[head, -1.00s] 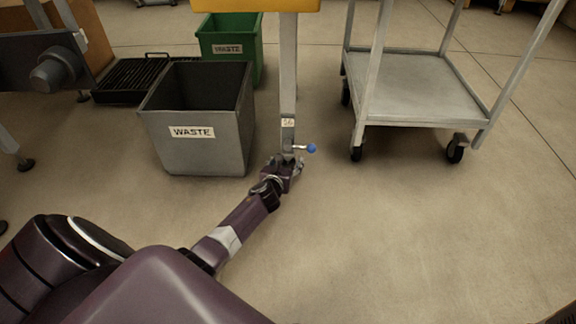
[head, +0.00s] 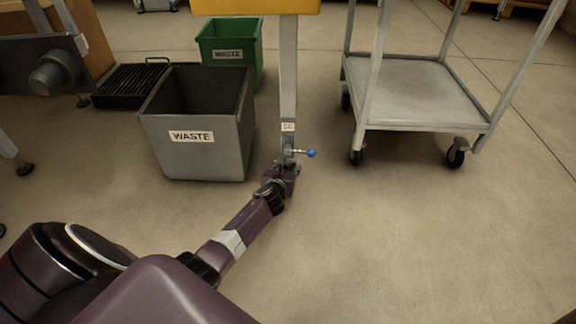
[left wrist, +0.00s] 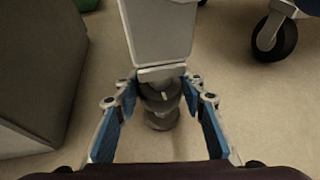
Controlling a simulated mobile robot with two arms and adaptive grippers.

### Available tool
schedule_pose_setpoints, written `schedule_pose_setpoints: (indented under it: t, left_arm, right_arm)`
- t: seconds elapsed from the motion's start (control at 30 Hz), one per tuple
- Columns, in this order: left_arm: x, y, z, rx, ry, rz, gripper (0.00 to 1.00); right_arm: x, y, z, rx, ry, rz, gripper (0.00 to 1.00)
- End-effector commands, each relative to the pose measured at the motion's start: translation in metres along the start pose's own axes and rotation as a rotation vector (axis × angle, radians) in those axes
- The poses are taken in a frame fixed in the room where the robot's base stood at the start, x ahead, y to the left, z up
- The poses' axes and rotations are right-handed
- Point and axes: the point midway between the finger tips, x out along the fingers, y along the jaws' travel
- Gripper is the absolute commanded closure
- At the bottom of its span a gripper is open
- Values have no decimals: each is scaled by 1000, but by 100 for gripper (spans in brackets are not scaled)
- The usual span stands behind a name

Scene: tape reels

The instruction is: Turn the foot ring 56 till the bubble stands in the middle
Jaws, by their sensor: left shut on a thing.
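The grey leg (head: 288,80) with a small label, which reads like 56, comes down from a yellow body (head: 255,6). My left gripper (head: 287,170) is at the foot of this leg. In the left wrist view, its blue-padded fingers (left wrist: 161,103) are shut on the dark foot ring (left wrist: 160,90) from both sides, just below the leg's end. A round foot (left wrist: 162,120) shows under the ring. No bubble is in view. My right gripper is not in view.
A grey waste bin (head: 200,155) stands just left of the leg, with a green waste bin (head: 230,42) behind it. A grey cart (head: 410,90) on castors stands to the right. The floor in front and to the right is clear.

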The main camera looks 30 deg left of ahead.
Motion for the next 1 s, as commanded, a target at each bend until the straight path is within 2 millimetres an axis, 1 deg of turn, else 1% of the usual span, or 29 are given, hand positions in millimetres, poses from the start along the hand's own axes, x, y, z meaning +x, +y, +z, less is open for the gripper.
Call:
schedule_pose_setpoints:
  t: [0.03, 0.13, 0.3, 0.43, 0.6, 0.87, 0.9, 1.0]
  left_arm:
    - [2, -3, -4, -13, 1, 25, 87]
    - [2, -3, -4, -46, 1, 105, 87]
    - [2, -2, -2, -102, 1, 241, 87]
    - [1, -1, -1, -133, 1, 315, 87]
    - [0, 0, 0, -148, -3, 351, 87]
    - [0, 0, 0, -148, -3, 351, 87]
    - [0, 0, 0, -148, -3, 351, 59]
    - [0, 0, 0, -147, -3, 350, 48]
  right_arm:
    - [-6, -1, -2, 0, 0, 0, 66]
    - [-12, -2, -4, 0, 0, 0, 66]
    - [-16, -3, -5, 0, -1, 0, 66]
    - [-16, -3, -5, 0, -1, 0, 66]
    - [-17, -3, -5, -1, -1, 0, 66]
    - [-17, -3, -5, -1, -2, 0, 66]
    - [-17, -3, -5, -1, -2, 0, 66]
    - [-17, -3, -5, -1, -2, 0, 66]
